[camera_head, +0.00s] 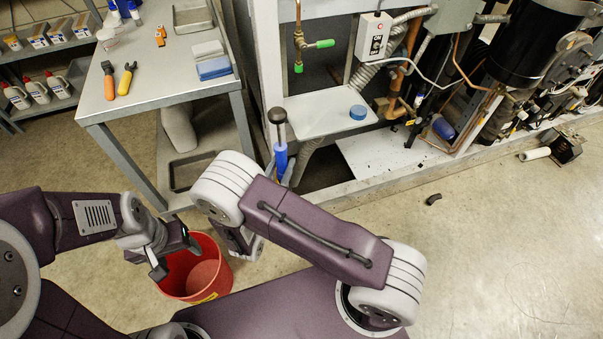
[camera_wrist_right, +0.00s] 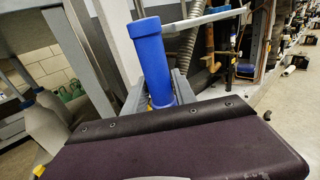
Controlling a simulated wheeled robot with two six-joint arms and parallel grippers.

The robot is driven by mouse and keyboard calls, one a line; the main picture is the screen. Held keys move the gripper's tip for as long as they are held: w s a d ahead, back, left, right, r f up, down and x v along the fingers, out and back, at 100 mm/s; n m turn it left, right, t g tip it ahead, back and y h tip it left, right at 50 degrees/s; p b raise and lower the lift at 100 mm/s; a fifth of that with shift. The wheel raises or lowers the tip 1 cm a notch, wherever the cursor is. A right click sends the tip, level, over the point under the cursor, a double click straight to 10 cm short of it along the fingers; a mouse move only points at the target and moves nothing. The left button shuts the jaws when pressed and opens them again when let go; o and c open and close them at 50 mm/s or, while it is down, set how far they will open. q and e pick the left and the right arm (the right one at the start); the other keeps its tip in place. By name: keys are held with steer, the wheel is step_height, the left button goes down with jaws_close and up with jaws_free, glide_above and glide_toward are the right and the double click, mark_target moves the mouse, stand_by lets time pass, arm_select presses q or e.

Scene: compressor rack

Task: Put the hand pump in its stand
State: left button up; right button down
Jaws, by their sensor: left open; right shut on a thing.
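The hand pump (camera_head: 281,152), with a blue body and a dark handle on top, stands roughly upright beyond my right forearm in the head view. Its blue body (camera_wrist_right: 153,60) also shows between the fingers in the right wrist view. My right gripper (camera_wrist_right: 160,94) is shut on it; in the head view my arm largely hides this gripper. My left gripper (camera_head: 174,257) is open and empty above the red bucket. A short blue round piece (camera_head: 359,112) sits on the rack's white shelf; I cannot tell for certain whether it is the stand.
The white shelf (camera_head: 325,117) is otherwise mostly clear. A valve with green handles (camera_head: 323,43), a grey control box (camera_head: 374,36) and pipes border it. A metal workbench (camera_head: 150,88) with tools stands left. The red bucket (camera_head: 219,277) is on the floor. Open floor lies right.

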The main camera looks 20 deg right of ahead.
arm_select(q)
step_height(320, 180, up, 11)
steer(key=a+p, duration=0.1)
steer(key=p, duration=0.8)
steer(key=shift+w, duration=0.35)
arm_select(e)
steer(key=w+a+r+n+t+y, duration=0.1)
steer(key=w+a+r+n+y, duration=0.1)
steer(key=w+a+r, duration=0.3)
steer(key=w+a+r+n+t+y, duration=0.2)
steer(key=w+a+r+y, duration=0.3)
steer(key=a+r, duration=0.3)
steer(key=shift+w+a+r+n, duration=0.25)
steer(key=shift+r+n, duration=0.35)
steer(key=shift+r, duration=1.1)
steer(key=shift+d, duration=0.1)
arm_select(q)
steer(key=shift+f+b, duration=0.45)
steer(key=shift+b, duration=0.05)
arm_select(e)
steer(key=shift+f, duration=0.45)
arm_select(q)
steer(key=shift+f, duration=0.1)
arm_select(e)
steer(key=shift+f, duration=0.1)
